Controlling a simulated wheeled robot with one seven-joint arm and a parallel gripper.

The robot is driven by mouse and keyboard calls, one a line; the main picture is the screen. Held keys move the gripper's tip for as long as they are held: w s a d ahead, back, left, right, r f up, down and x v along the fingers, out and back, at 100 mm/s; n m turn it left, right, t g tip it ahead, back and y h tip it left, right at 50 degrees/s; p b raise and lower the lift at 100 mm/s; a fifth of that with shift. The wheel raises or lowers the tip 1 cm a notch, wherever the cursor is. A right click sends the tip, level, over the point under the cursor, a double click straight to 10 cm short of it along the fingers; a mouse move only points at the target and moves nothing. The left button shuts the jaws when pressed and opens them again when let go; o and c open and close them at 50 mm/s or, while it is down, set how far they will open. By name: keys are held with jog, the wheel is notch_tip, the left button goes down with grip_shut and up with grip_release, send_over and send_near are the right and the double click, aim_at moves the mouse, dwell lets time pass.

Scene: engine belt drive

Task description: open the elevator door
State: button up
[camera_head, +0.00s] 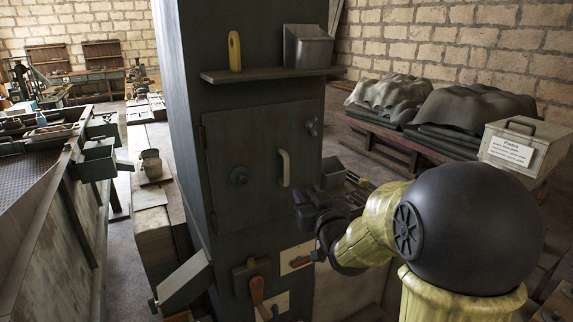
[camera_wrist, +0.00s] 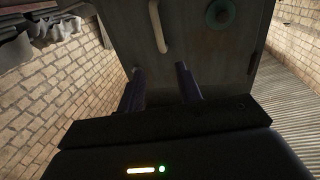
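The elevator is a tall dark grey-green column (camera_head: 187,120) with a rectangular door (camera_head: 262,140) in its front. In the wrist view the door (camera_wrist: 200,55) appears turned over, with the handle (camera_wrist: 159,28) just past the fingertips and the knob (camera_wrist: 218,12) at upper right. My gripper (camera_wrist: 161,78) is open and empty, its fingers apart. In the head view my gripper (camera_head: 306,203) is right of and below the handle, not touching it. The door looks shut.
A shelf (camera_head: 270,74) above the door holds a yellow object (camera_head: 234,51) and a metal box (camera_head: 307,46). Levers (camera_head: 257,290) stick out below the door. A bench with dark covered heaps (camera_head: 470,115) and a labelled box (camera_head: 524,150) stand at right.

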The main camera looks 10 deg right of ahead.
aim_at(287, 167)
jog(key=shift+w, duration=0.1)
jog(key=w+p, duration=0.2)
jog(key=w, duration=0.3)
jog(key=w+a+p, duration=0.1)
jog(key=w+p, duration=0.1)
jog(key=w, duration=0.4)
jog(key=w+a+p, duration=0.1)
jog(key=w+p, duration=0.1)
jog(key=w, duration=0.4)
jog(key=shift+p, duration=0.35)
grip_shut()
